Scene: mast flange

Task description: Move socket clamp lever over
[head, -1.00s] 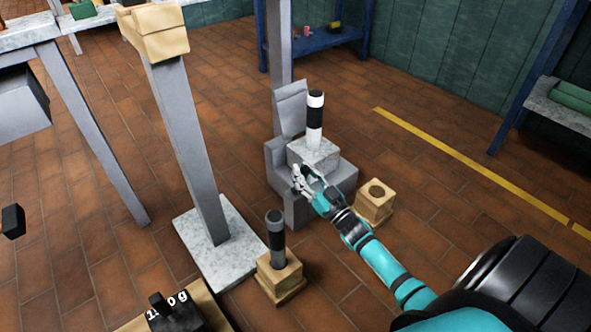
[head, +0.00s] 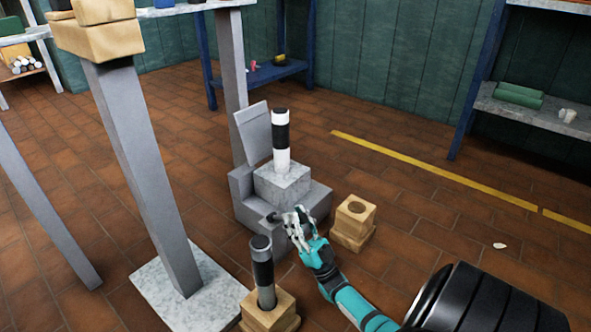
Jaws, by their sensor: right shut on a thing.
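A grey socket block (head: 312,200) stands on the floor, with a tilted plate at its back. A pale stone block (head: 284,185) sits on it. A black-and-white striped mast (head: 282,140) rises upright from the pale block. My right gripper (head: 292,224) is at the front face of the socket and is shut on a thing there. A small dark part (head: 273,216), perhaps the clamp lever, shows just left of its fingers. The fingers hide most of the lever, so its angle cannot be told. My left gripper is not in view.
A wooden block with a hole (head: 355,212) stands right of the socket. A dark grey cylinder (head: 262,270) stands in another wooden block in front. A grey post (head: 150,180) on a stone base is at the left.

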